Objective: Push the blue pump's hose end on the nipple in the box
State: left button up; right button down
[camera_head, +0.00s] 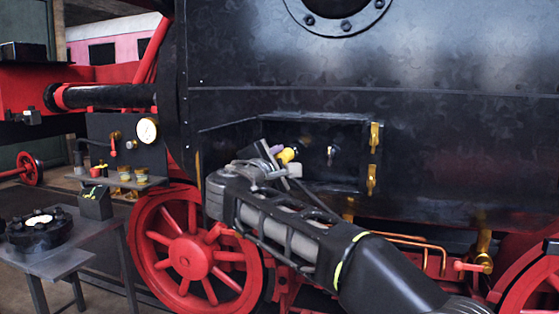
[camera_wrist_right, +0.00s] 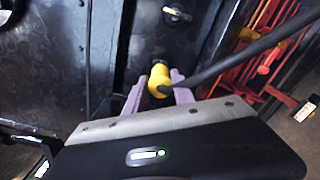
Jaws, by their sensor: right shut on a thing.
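My right gripper (camera_head: 281,153) is at the open box (camera_head: 345,121) in the black engine side. In the right wrist view its purple fingers (camera_wrist_right: 158,92) are shut on the yellow hose end (camera_wrist_right: 158,80). The yellow end also shows in the head view (camera_head: 288,156). A dark hose (camera_wrist_right: 240,58) runs from it to the upper right in the wrist view. A dark stub (camera_wrist_right: 159,60) shows just beyond the yellow end; I cannot tell whether it is the nipple or whether they touch. The blue pump cannot be made out. My left gripper is out of view.
A small metal fitting (camera_head: 332,152) sits right of the hose end in the box. Brass hinges (camera_head: 375,138) line the box's right side. A shelf (camera_head: 120,182) with a gauge (camera_head: 147,130) and small pots is at left, above a table (camera_head: 65,262). Red wheels are below.

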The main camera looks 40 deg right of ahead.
jog(key=shift+w+d+r, duration=0.1)
jog(key=shift+w+d, duration=0.1)
jog(key=shift+d, duration=0.25)
dwell(0.3)
jog(key=c, duration=1)
grip_release()
jog(key=b+v, duration=0.2)
jog(key=v, duration=0.5)
jog(key=shift+s+a, duration=0.2)
jog(key=shift+a, duration=0.2)
